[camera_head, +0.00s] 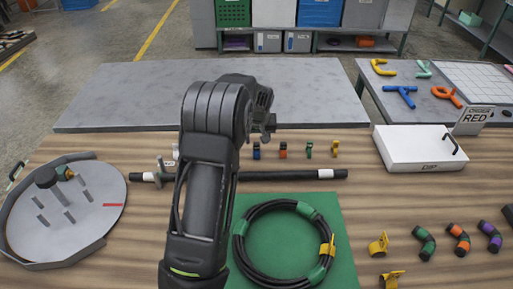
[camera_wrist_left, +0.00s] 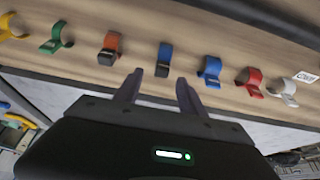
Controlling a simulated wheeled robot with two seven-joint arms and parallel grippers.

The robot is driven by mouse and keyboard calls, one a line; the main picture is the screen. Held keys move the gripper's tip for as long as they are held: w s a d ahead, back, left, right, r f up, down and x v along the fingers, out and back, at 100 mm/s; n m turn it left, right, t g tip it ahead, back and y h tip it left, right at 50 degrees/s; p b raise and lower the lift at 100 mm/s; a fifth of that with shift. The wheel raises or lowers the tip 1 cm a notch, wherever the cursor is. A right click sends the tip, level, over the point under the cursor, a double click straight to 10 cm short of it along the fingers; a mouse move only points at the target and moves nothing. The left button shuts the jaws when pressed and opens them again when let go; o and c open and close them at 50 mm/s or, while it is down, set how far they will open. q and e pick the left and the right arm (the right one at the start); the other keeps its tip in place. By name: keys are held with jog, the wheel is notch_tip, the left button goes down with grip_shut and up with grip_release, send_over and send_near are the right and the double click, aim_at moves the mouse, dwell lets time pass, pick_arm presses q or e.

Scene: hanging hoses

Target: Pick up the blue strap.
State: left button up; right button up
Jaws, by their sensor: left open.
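A dark blue strap (camera_head: 256,151) stands on the wooden table in a row of small coloured pieces. In the left wrist view the dark blue strap (camera_wrist_left: 164,60) is near the centre, just beyond and between the fingertips. My left gripper (camera_wrist_left: 157,88) is open and empty, its two dark fingers apart and not visibly touching the strap. In the head view my left gripper (camera_head: 268,128) hangs above and behind the row, small and partly unclear. A brighter blue piece (camera_wrist_left: 210,70) stands beside the strap in the wrist view; my arm hides that spot in the head view. My right gripper is not seen.
An orange piece (camera_wrist_left: 110,48) flanks the strap; green (camera_wrist_left: 56,38), yellow (camera_wrist_left: 10,27), red (camera_wrist_left: 250,82) and white (camera_wrist_left: 283,92) pieces continue the row. A black bar (camera_head: 290,174) lies nearer, with a coiled hose (camera_head: 245,260) on a green mat (camera_head: 340,262). A white box (camera_head: 405,158) stands right.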

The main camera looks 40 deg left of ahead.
aim_at(256, 144)
pick_arm(q)
jog(key=shift+f, duration=0.1)
jog(key=shift+a+f+p, duration=0.15)
jog(key=shift+f+p, duration=0.2)
jog(key=p+x, duration=0.1)
jog(key=x, duration=0.2)
jog(key=shift+a+f, duration=0.1)
jog(key=shift+f, duration=0.2)
jog(key=shift+w+f, duration=0.15)
jog(key=shift+f, duration=0.2)
grip_shut()
